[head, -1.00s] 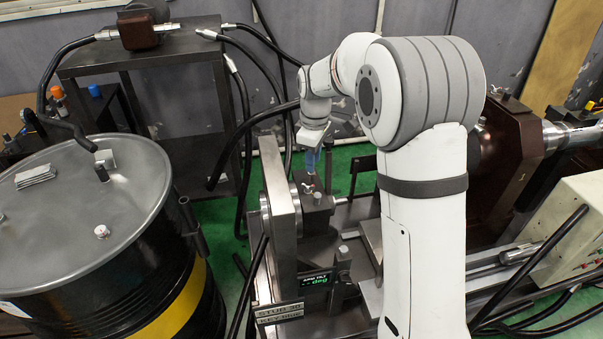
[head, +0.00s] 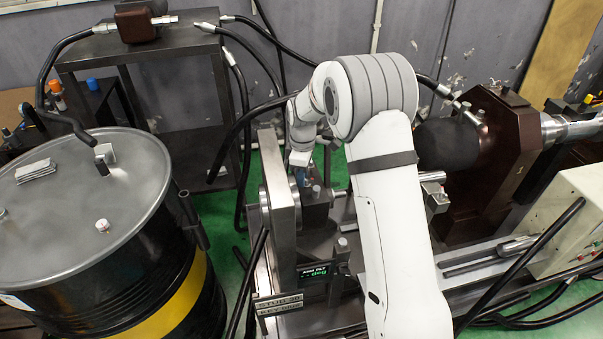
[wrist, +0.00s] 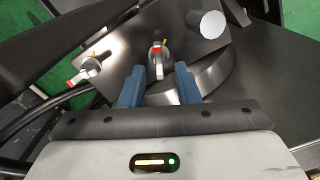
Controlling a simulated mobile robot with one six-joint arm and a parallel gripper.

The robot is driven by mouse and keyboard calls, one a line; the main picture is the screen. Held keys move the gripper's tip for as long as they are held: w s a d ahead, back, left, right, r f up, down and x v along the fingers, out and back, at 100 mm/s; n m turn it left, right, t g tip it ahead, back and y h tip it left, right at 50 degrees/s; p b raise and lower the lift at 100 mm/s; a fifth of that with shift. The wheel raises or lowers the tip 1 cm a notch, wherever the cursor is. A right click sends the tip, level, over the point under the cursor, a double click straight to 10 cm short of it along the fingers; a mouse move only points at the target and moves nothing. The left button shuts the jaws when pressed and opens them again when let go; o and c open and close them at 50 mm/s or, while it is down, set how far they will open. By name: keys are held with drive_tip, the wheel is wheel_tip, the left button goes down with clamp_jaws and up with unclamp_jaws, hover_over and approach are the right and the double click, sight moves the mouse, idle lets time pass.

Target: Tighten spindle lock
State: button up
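In the wrist view, my gripper (wrist: 159,72) has its two blue fingers spread apart with nothing held between them. A small silver lever knob (wrist: 157,55) with a red tip and a yellow mark lies just beyond the fingertips, centred on the gap. A second such lever (wrist: 90,66) lies to the left, its red end pointing left. Both sit on a dark metal block (wrist: 125,60). No label shows which one is the spindle lock. In the head view, my gripper (head: 303,179) is over the block (head: 316,208) beside the upright grey plate (head: 279,190); my arm partly hides this area.
A light round stub (wrist: 211,24) stands out near the levers in the wrist view. A small display (head: 318,270) and a sign (head: 279,304) are below the plate. A black drum (head: 85,225) stands left, a brown housing (head: 497,150) right. Black hoses hang behind.

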clamp_jaws()
idle(0.4)
drive_tip(key=shift+w+m+b, duration=0.15)
drive_tip(key=shift+m+b, duration=0.2)
drive_tip(key=shift+m, duration=1.25)
unclamp_jaws()
drive_tip(key=shift+r, duration=0.1)
drive_tip(key=shift+r+p, duration=2.45)
drive_tip(key=shift+r, duration=1.5)
